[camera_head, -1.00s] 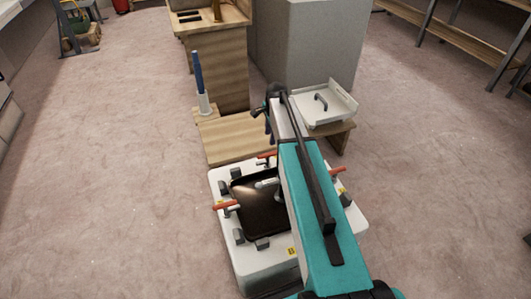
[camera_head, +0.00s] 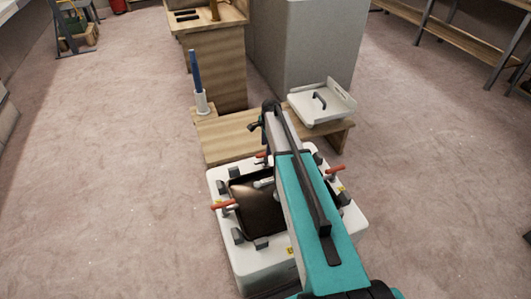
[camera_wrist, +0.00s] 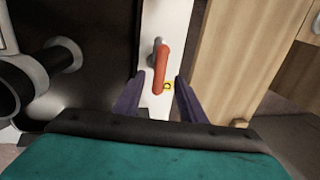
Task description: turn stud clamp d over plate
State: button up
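A clamp with a red handle (camera_wrist: 162,68) stands on the white rim (camera_wrist: 165,20) of the housing in the wrist view, with a yellow label beside it. Its handle lies along the rim, beside the dark plate (camera_wrist: 105,30). My gripper (camera_wrist: 158,92) is open, its two dark fingers apart on either side of the handle's near end; I cannot tell whether they touch it. In the head view this far-edge clamp (camera_head: 262,155) is partly hidden by my arm. Other red-handled clamps show at the left (camera_head: 223,204) and right (camera_head: 335,169). The dark plate (camera_head: 257,212) is partly covered by my arm.
A low wooden bench (camera_head: 230,145) adjoins the far side of the white housing (camera_head: 255,262). On it stand a holder with a blue-handled tool (camera_head: 197,75) and a white tray (camera_head: 335,110). A grey cabinet (camera_head: 315,45) stands behind. Floor is clear at both sides.

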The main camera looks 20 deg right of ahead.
aim_at(265, 158)
jog(key=shift+w+f, duration=0.25)
jog(key=shift+f, duration=1)
jog(key=shift+w+f, duration=0.25)
jog(key=shift+f, duration=0.95)
grip_shut()
